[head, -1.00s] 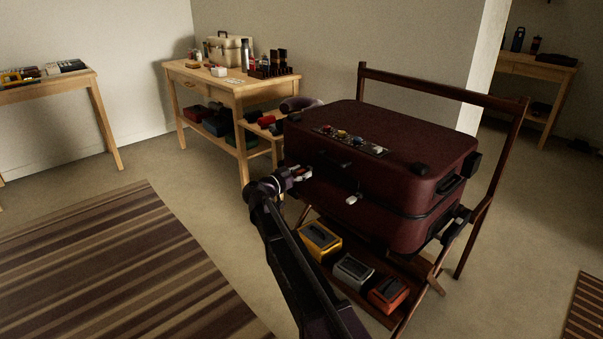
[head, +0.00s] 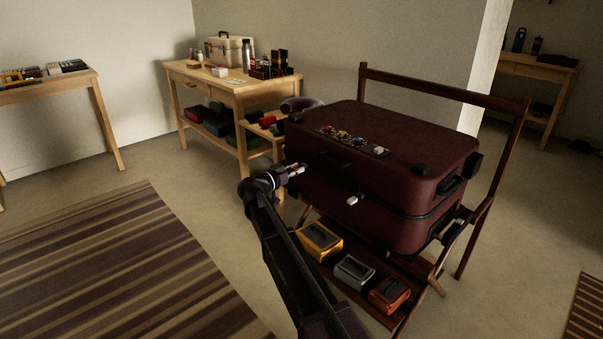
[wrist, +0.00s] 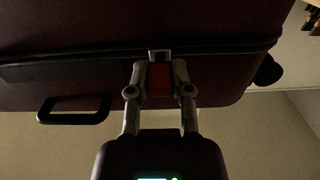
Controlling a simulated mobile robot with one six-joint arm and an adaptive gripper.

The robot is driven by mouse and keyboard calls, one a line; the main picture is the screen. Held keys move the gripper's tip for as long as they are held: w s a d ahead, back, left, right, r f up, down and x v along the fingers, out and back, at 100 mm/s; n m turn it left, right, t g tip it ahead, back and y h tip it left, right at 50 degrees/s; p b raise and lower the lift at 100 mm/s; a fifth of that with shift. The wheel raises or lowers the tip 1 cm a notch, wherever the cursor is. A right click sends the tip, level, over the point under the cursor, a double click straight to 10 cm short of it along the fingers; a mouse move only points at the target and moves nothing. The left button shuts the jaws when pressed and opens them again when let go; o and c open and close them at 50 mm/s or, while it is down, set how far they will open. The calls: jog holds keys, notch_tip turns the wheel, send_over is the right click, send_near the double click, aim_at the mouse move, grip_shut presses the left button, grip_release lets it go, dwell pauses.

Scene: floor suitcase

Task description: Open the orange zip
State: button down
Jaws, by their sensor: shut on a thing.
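A dark red suitcase (head: 400,150) lies flat on a wooden rack, its dark zip seam running around the side. My gripper (head: 298,168) is at the left end of its front side, at seam height. In the wrist view my gripper (wrist: 160,82) is shut on an orange-red zip pull (wrist: 159,77), one finger on each side. The pull hangs from a metal slider (wrist: 160,56) on the dark seam (wrist: 90,68). A pale pull (head: 352,200) hangs farther right on the front side. The suitcase looks closed.
The wooden rack (head: 440,93) has a tall back rail and a lower shelf with yellow, grey and orange boxes (head: 388,293). A black handle (wrist: 75,119) juts from the suitcase near my fingers. A loaded wooden table (head: 235,90) stands behind. Floor at left is free, with a striped rug (head: 110,270).

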jog(key=w+a, duration=0.8)
jog(key=shift+w, duration=0.1)
jog(key=c, duration=0.5)
grip_release()
jog(key=shift+s+a, duration=0.1)
jog(key=shift+s, duration=0.1)
jog(key=v, duration=1.1)
jog(key=shift+s+a, duration=0.2)
jog(key=shift+s, duration=0.05)
